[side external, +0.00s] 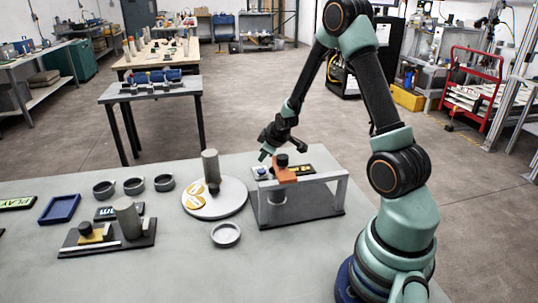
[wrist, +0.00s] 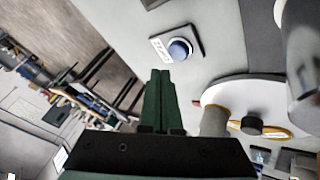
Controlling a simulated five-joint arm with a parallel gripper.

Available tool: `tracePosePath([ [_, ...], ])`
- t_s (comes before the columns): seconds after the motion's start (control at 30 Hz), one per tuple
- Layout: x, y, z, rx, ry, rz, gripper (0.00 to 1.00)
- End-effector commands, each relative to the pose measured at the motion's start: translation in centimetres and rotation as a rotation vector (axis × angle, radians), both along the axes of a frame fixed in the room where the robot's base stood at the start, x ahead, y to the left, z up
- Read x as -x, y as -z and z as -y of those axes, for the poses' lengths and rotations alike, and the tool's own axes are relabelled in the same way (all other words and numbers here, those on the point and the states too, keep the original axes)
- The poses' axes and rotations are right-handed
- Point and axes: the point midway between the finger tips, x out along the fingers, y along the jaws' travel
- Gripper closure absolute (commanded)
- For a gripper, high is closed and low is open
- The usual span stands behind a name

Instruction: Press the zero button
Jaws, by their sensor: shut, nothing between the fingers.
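A blue round button (wrist: 180,49) sits on a small dark base with a white label in the wrist view; the label is too small to read surely. In the side view the blue button (side external: 261,171) is at the left end of the grey raised stand (side external: 300,200). My gripper (side external: 264,157) is just above and beside that end, fingers pointing down. In the wrist view my gripper's green fingers (wrist: 160,72) are together and empty, their tips just short of the button in the picture. Whether they touch it cannot be told.
An orange block with a dark knob (side external: 284,168) stands on the raised stand close to my gripper. A round white plate (side external: 228,205) with a grey cylinder (side external: 210,165) is to the left. Grey rings and a blue tray (side external: 60,209) lie farther left.

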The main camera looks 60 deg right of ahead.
Motion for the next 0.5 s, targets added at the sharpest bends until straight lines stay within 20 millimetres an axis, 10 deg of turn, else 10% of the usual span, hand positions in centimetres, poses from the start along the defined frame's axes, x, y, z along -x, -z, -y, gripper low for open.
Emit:
tracePosePath([
  [0.5,0.0,1.7,0.0,0.001,0.0,0.001,1.0],
])
